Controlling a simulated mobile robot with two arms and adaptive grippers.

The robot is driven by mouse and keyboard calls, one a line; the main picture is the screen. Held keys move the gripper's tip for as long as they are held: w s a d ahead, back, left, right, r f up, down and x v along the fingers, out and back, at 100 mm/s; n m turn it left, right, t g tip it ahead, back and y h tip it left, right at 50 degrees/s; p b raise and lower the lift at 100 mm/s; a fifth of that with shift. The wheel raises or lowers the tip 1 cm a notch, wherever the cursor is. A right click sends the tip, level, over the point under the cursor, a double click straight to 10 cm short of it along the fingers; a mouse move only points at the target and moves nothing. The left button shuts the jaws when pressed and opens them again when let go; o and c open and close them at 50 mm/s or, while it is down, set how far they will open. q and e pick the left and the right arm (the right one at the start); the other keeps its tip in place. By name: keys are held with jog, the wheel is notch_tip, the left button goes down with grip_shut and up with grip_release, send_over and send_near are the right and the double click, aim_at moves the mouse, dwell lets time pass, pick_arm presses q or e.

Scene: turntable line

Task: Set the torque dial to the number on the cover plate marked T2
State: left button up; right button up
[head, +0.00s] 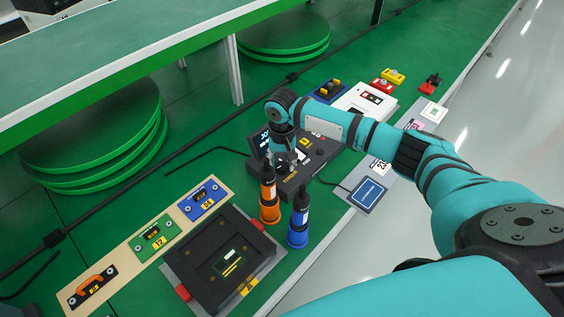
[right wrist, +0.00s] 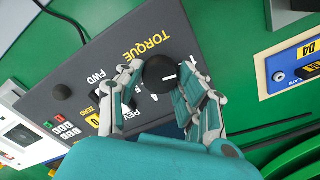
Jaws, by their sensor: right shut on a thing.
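The black torque dial (right wrist: 158,75) sits on a dark grey console (head: 316,152) under yellow TORQUE lettering. In the right wrist view its white mark points to the right of the picture; the scale numbers are mostly hidden by the fingers. My right gripper (right wrist: 160,86) is shut on the dial, a finger on each side; in the head view the gripper (head: 284,160) is over the console. A green cover plate (head: 141,243) has a yellow label, too small to read surely. A blue plate (head: 197,210) and a dark plate with an orange handle (head: 91,282) share its board. My left gripper is not in view.
An orange driver (head: 269,199) and a blue driver (head: 299,222) stand upright close to the console's front. A black box (head: 205,255) lies beside them. A small screen (head: 261,141) is at the console's left end. A blue-screened pad (head: 370,190) lies to the right.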

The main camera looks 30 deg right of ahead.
aim_at(282, 166)
jog(key=m+p, duration=0.1)
jog(key=p, duration=0.1)
jog(key=m+p, duration=0.2)
jog(key=p, duration=0.1)
jog(key=m+p, duration=0.2)
jog(key=p, duration=0.1)
jog(key=shift+a+r, duration=0.1)
jog(key=shift+r, duration=0.15)
jog(key=shift+f+m+p, duration=0.2)
jog(key=shift+m+p, duration=1.1)
jog(key=shift+p, duration=0.1)
jog(key=o, duration=1.1)
jog(key=shift+o, duration=0.2)
notch_tip(282, 166, up, 12)
jog(key=shift+f, duration=0.1)
